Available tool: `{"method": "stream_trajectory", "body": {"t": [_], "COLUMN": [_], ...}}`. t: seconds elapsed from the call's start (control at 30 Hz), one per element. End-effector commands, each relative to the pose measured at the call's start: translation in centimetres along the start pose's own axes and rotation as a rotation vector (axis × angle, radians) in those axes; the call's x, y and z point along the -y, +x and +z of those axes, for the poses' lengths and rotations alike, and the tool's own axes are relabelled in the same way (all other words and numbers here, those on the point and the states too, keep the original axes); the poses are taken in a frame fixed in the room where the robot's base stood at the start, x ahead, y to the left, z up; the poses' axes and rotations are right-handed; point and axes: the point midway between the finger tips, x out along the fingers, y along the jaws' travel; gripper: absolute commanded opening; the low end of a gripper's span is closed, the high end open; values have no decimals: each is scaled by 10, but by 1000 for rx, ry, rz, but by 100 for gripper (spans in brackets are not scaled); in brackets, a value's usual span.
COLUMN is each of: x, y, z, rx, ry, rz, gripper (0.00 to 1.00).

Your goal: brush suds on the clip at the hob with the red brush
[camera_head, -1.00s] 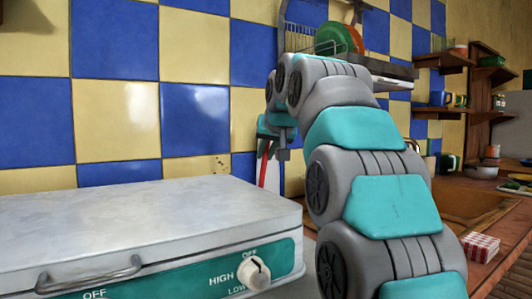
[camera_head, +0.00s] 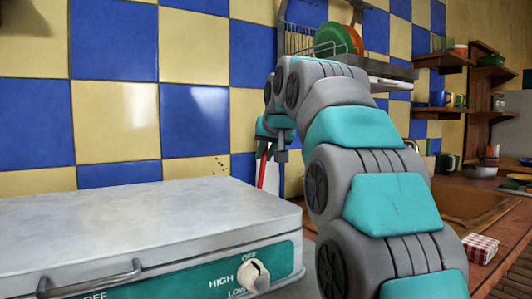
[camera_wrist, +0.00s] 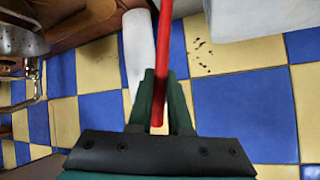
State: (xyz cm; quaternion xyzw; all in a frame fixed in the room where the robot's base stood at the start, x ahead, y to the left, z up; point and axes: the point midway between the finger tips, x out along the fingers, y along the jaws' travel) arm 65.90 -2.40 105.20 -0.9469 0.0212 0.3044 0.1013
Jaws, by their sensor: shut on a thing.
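My gripper (camera_wrist: 160,88) is shut on the red handle of the brush (camera_wrist: 164,50). In the wrist view the handle runs up between the dark green fingers and out of the top edge; the brush head is not seen. In the head view my gripper (camera_head: 272,138) hangs behind the hob's back right corner, and a short piece of the red handle (camera_head: 262,170) shows below it, slightly tilted. The hob (camera_head: 130,215) is a pale grey metal box with a green front panel and a white knob (camera_head: 253,274). I cannot make out a clip or suds in either view.
A white upright object (camera_head: 272,178) stands behind the handle, near the tiled wall (camera_head: 115,110). Small dark spots (camera_wrist: 203,55) mark one tile. A dish rack with plates (camera_head: 340,38) hangs above my arm. A red checked box (camera_head: 480,248) sits on the right counter.

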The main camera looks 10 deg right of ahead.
Motion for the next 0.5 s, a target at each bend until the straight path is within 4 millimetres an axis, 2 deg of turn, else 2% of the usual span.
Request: {"method": "stream_trajectory", "body": {"t": [0.5], "x": [-3], "y": [-5], "z": [3], "rx": [0], "ry": [0], "rz": [0], "gripper": [0]}}
